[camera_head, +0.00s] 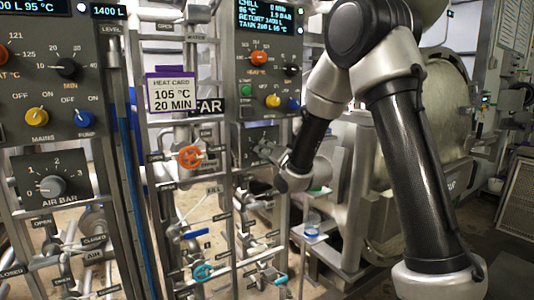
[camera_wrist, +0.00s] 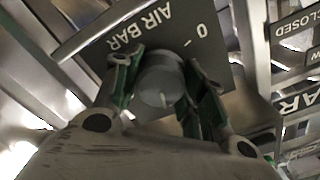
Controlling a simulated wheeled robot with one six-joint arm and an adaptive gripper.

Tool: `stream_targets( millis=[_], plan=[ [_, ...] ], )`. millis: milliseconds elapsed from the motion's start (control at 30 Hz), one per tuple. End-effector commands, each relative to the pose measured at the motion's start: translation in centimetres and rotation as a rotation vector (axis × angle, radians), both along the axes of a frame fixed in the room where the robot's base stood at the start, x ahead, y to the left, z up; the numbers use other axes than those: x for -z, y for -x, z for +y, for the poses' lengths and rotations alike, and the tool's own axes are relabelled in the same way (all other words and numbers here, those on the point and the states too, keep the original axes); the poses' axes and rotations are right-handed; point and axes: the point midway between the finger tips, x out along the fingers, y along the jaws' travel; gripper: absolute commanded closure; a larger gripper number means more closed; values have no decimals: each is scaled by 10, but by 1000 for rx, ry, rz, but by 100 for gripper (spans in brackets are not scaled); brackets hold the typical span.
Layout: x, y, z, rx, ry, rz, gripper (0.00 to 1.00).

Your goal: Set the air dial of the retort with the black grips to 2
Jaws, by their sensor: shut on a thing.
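The air dial in my grip has a round grey knob (camera_wrist: 160,82) on a dark AIR BAR plate (camera_wrist: 165,32), seen upside down in the wrist view. The 0 mark shows beside the knob; the other numbers and the pointer's setting are hidden. My gripper (camera_wrist: 163,92) is shut on this knob, with one green-edged finger on each side. In the head view, my gripper (camera_head: 272,158) is at the right panel (camera_head: 262,135), covering most of its dial. Another AIR BAR dial (camera_head: 50,186), marked 0 to 3, is on the left panel. I cannot tell which retort has black grips.
A purple-framed heat card (camera_head: 171,92) reads 105 °C, 20 MIN. An orange handwheel (camera_head: 190,157) and a teal valve handle (camera_head: 203,272) sit among pipes left of my gripper. A large metal retort vessel (camera_head: 440,95) stands behind my arm. A bottle (camera_head: 312,225) stands below.

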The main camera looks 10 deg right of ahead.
Motion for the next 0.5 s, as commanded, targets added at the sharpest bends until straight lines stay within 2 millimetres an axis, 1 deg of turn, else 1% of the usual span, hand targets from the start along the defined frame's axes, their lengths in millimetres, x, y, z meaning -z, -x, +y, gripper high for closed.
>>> stream_targets(
  millis=[67, 100, 167, 200, 233, 500],
  plan=[
    [2, 0, 0, 1, 1, 3, 83],
    [2, 0, 0, 1, 1, 3, 57],
    [1, 0, 0, 1, 1, 3, 46],
    [1, 0, 0, 1, 1, 3, 39],
    [1, 0, 0, 0, 1, 3, 37],
    [0, 0, 0, 0, 1, 1, 37]
  ],
)
